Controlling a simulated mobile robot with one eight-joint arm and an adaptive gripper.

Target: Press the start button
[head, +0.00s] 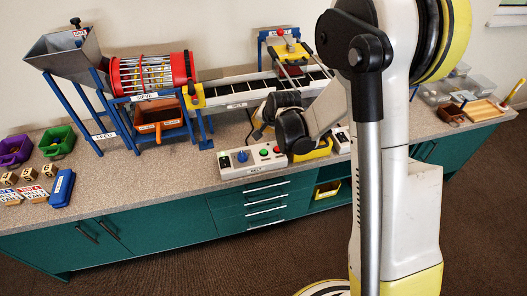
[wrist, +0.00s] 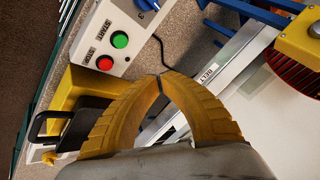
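The white control box (head: 235,170) stands at the front of the bench, with a blue knob, a green button (head: 264,152) and a red button (head: 277,149). In the wrist view, the green button (wrist: 119,39) sits beside the label START, and the red button (wrist: 105,62) beside STOP. My gripper (wrist: 160,80) has its yellow fingers arched together with the tips meeting and nothing visible between them. The tips appear to the right of and below the green button in the wrist view, apart from it. In the head view my wrist is above and behind the box; the fingers are mostly hidden.
Behind the box runs the belt (head: 230,95); a red sieve drum (head: 150,73) and a grey hopper (head: 65,52) stand left. A yellow bin (wrist: 88,88) with a dark handled thing lies beside the box. Purple (head: 15,150) and green bins stand far left.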

